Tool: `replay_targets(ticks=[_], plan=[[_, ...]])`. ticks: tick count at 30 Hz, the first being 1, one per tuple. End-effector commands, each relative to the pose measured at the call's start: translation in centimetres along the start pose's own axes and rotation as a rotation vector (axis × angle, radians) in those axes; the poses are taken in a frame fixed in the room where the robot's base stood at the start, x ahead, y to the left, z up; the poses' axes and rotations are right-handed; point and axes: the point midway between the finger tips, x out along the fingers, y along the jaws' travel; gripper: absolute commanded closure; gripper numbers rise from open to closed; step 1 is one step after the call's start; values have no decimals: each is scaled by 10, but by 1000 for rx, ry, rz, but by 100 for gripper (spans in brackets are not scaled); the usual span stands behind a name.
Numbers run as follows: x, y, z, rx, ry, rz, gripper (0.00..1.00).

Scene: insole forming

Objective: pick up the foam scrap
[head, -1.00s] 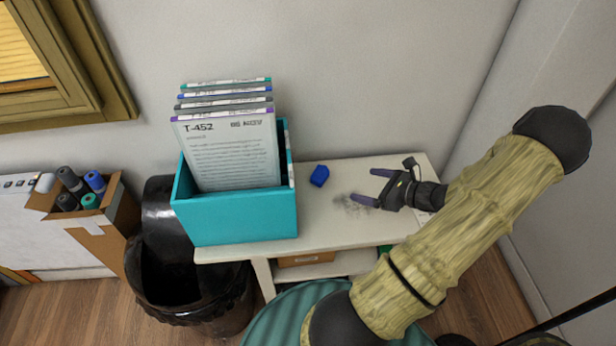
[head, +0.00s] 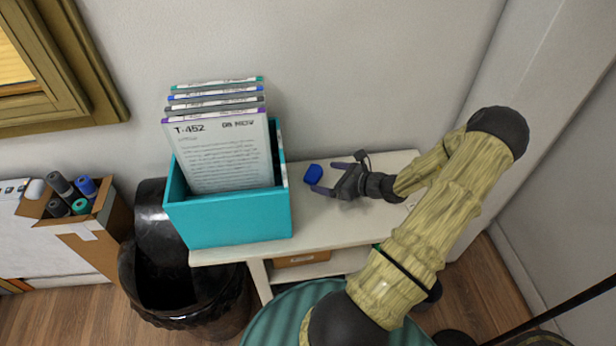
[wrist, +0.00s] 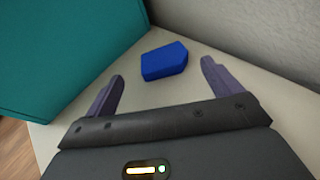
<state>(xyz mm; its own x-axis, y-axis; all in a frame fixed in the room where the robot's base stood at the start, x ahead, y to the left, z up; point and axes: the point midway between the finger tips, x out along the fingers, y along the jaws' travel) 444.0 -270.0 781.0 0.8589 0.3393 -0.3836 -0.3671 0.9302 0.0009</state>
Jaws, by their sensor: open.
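The foam scrap is a small blue block (head: 313,174) lying on the white table (head: 330,226), just right of the teal box. My gripper (head: 325,178) is open and low over the table, just right of the block. In the wrist view the blue block (wrist: 165,61) lies just ahead of the fingertips (wrist: 160,70), roughly midway between the two purple fingers. Nothing is between the fingers, and they appear apart from the block.
The teal box (head: 228,218) of upright documents (head: 222,154) stands left of the block. It also rises close by on the left in the wrist view (wrist: 60,45). The wall is behind. A black bin (head: 185,290) and a carton of rolls (head: 92,235) stand at the left.

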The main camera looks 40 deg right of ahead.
Motion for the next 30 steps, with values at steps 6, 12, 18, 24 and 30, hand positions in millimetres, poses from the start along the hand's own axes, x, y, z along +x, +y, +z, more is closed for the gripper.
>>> replay_targets(ticks=[6, 12, 18, 24, 30], plan=[[3, -1, 0, 0, -1, -1, 10], [28, -7, 2, -1, -2, 1, 10], [50, -7, 1, -1, -1, 0, 10], [51, -8, 1, -1, 0, -2, 10], [51, -8, 1, -1, 0, -1, 10]])
